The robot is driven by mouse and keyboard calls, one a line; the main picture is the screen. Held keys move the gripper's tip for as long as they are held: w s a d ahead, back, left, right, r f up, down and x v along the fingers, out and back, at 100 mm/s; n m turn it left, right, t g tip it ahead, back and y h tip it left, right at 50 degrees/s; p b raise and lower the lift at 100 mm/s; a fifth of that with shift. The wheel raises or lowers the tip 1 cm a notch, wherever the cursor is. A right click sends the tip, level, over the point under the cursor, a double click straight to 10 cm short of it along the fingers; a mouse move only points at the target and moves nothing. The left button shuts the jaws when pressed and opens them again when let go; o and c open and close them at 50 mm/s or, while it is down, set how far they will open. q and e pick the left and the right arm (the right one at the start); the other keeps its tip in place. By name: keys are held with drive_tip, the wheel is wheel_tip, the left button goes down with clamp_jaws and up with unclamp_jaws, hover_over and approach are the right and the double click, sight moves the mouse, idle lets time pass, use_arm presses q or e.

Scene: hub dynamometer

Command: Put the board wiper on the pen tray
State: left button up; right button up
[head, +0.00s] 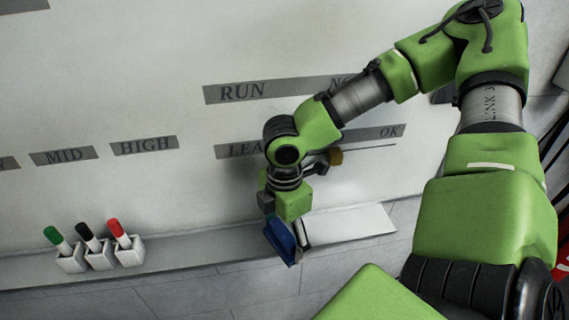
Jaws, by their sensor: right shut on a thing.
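The board wiper (279,238) is a blue block with a paler lower edge, tilted. My right gripper (292,222) is shut on it, reaching down from the right-hand arm. The pen tray (200,262) is the long grey ledge along the foot of the whiteboard. The wiper appears in front of the tray, near its front edge; I cannot tell if it touches. The gripper covers part of the wiper and of the tray behind it. My left gripper is not in view.
Red, black and green markers stand in white holders (100,256) on the tray's left part. The tray between them and the wiper is clear. A flat white panel (352,224) lies right of the wiper. Grey label strips (145,145) and a dial needle (365,149) are on the board.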

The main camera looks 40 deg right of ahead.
sight(284, 231)
drive_tip(key=o, duration=0.7)
drive_tip(key=shift+f, duration=0.1)
drive_tip(key=shift+w, duration=0.1)
drive_tip(key=shift+r+p, duration=0.35)
drive_tip(key=shift+r, duration=0.25)
wheel_tip(284, 231, up, 12)
drive_tip(key=shift+f+b, duration=0.2)
drive_tip(key=shift+b, duration=0.15)
